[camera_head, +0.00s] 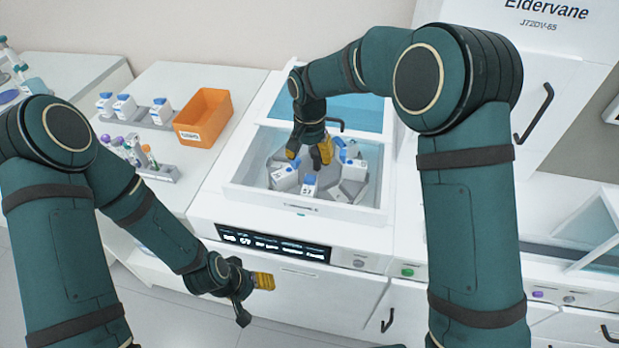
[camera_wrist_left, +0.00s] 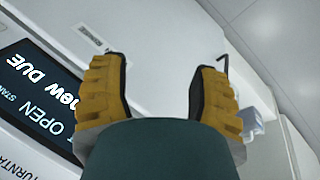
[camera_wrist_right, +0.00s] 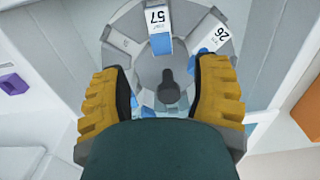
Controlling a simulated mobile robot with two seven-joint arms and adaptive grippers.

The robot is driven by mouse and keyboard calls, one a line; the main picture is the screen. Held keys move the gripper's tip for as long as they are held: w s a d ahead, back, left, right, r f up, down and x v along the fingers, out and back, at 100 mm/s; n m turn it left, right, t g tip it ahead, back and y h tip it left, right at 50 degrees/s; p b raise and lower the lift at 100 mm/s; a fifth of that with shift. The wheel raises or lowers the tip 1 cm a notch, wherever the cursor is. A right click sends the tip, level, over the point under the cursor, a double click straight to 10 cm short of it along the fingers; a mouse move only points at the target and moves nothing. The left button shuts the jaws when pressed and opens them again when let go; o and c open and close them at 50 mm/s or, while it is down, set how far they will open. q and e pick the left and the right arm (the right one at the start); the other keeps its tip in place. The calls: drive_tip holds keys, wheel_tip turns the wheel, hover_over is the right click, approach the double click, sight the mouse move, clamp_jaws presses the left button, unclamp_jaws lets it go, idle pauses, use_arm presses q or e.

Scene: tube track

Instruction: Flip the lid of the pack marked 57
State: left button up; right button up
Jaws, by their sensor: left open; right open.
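The pack marked 57 (camera_head: 309,190) is a white box with a blue lid, at the front of the grey turntable (camera_head: 350,192) inside the open-topped bay. In the right wrist view, pack 57 (camera_wrist_right: 156,18) lies at the top, with its blue lid (camera_wrist_right: 161,43) toward the hub. My right gripper (camera_head: 311,152) is open and empty above the turntable, behind pack 57. In its wrist view the fingers (camera_wrist_right: 165,85) frame the dark hub knob (camera_wrist_right: 168,92). My left gripper (camera_head: 254,297) is open and empty, low in front of the machine's display.
A pack marked 26 (camera_wrist_right: 210,35) sits beside pack 57; other blue-lidded packs are on the turntable. The bay's white walls (camera_head: 300,206) surround it. An orange bin (camera_head: 204,117) and tube racks (camera_head: 155,172) stand on the left counter. The display panel (camera_head: 273,243) is below the bay.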

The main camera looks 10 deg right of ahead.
sight(309, 179)
wheel_tip(309, 179, down, 9)
drive_tip(key=shift+w+f+b, duration=0.1)
drive_tip(key=shift+f+b, duration=0.1)
drive_tip(key=shift+b, duration=0.2)
clamp_jaws()
